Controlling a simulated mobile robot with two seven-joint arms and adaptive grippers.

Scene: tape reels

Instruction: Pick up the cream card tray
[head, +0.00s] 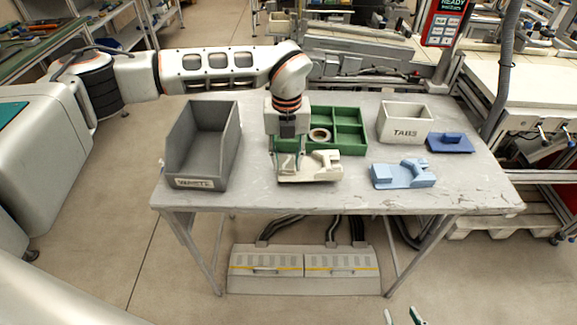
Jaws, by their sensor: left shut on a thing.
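The cream card tray (312,172) is near the front edge of the table, left of the light blue holder. My left gripper (289,162) points down at the tray's left part and is shut on it. The fingertips are small and partly merge with the tray. I cannot tell whether the tray touches the table or is slightly raised.
A grey WASTE bin (203,146) stands at left. Behind the tray is a green divided box (350,133) with a tape reel (320,135).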

